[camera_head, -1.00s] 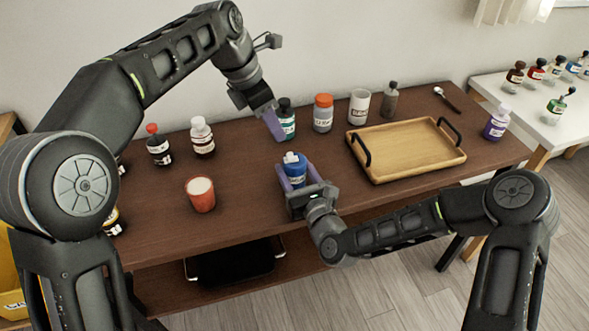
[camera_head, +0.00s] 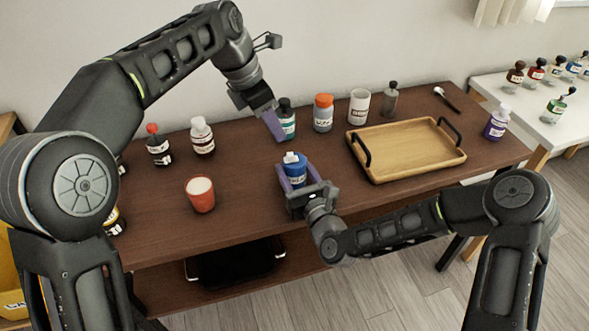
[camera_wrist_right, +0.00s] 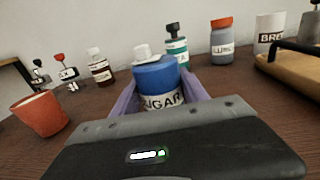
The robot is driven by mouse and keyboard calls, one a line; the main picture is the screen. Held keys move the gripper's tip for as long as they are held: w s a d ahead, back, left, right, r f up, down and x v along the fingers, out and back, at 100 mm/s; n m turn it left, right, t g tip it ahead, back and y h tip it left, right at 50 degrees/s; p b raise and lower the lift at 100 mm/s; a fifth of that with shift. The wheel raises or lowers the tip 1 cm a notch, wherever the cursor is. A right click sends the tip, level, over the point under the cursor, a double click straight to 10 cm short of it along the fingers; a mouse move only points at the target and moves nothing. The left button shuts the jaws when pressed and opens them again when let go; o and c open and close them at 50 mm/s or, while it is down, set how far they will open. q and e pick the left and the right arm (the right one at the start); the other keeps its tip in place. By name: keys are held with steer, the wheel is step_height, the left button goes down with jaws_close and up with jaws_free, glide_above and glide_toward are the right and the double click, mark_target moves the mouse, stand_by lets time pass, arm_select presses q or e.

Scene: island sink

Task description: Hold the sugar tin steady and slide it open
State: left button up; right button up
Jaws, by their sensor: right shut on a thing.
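The sugar tin is a blue container with a white label reading "SUGAR" and a white piece on its top. It stands upright near the front middle of the brown table in the head view (camera_head: 294,166) and shows close up in the right wrist view (camera_wrist_right: 156,78). My right gripper (camera_head: 295,180) is shut on the tin, with a purple finger on each side of it. My left gripper (camera_head: 272,122) hangs above the table behind the tin, apart from it, beside a green-labelled bottle (camera_head: 287,121). Its finger gap is not clear from this angle.
A wooden tray (camera_head: 408,150) with black handles lies to the right. An orange cup (camera_head: 200,195) stands to the left. An orange-capped jar (camera_head: 323,113), a white canister (camera_head: 358,107) and a grey bottle (camera_head: 390,99) line the back. Table between cup and tin is clear.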

mark_target(290, 155)
stand_by(0.3)
arm_select(q)
steer(key=s+d+r+m+t+y, duration=0.1)
steer(key=d+m+y, duration=0.1)
steer(key=m, duration=0.8)
steer(key=s+d+r+m+t+y, duration=0.1)
steer(key=s+d+m+y, duration=0.1)
steer(key=m, duration=0.8)
steer(key=shift+s+d+r+m+t+y, duration=0.15)
steer(key=shift+s+d+m+t+y, duration=0.15)
steer(key=shift+d, duration=0.2)
steer(key=x, duration=1.2)
steer(key=shift+c, duration=0.6)
